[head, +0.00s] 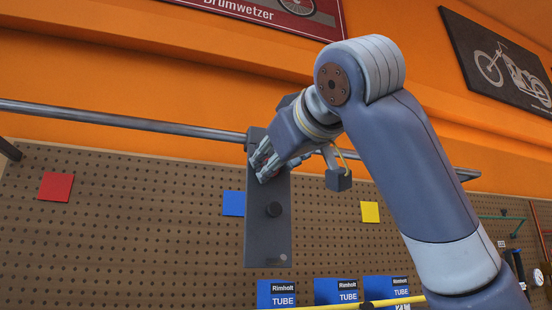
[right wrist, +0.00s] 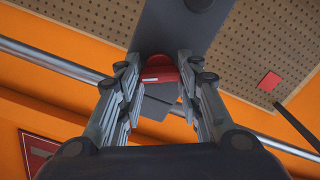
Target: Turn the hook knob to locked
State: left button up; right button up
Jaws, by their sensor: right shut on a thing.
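A grey hook plate (head: 268,235) hangs upright from a metal rail in front of the pegboard. It also shows in the right wrist view (right wrist: 178,30). My right gripper (head: 264,167) is at the plate's upper part, just below the rail. In the right wrist view a red knob (right wrist: 158,73) with a pale mark sits between the fingers of the gripper (right wrist: 160,84), which are closed on its sides. In the head view the fingers hide the knob. My left gripper is out of view.
The rail (head: 120,117) runs across the pegboard (head: 120,220). Blue tube boxes (head: 277,294) stand below, behind a yellow bar (head: 392,302). Red, blue and yellow cards are on the pegboard.

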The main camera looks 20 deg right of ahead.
jog(key=n+p, duration=0.1)
jog(key=n, duration=0.5)
jog(key=n+p, duration=0.1)
jog(key=n, duration=0.5)
jog(key=shift+a+f, duration=0.15)
jog(key=shift+f, duration=0.05)
jog(key=shift+n, duration=0.3)
jog(key=o, duration=1)
jog(key=shift+c, duration=0.2)
jog(key=shift+o, duration=0.5)
jog(key=shift+s, duration=0.1)
jog(key=shift+s, duration=0.1)
jog(key=s, duration=1.1)
jog(key=shift+s, duration=0.4)
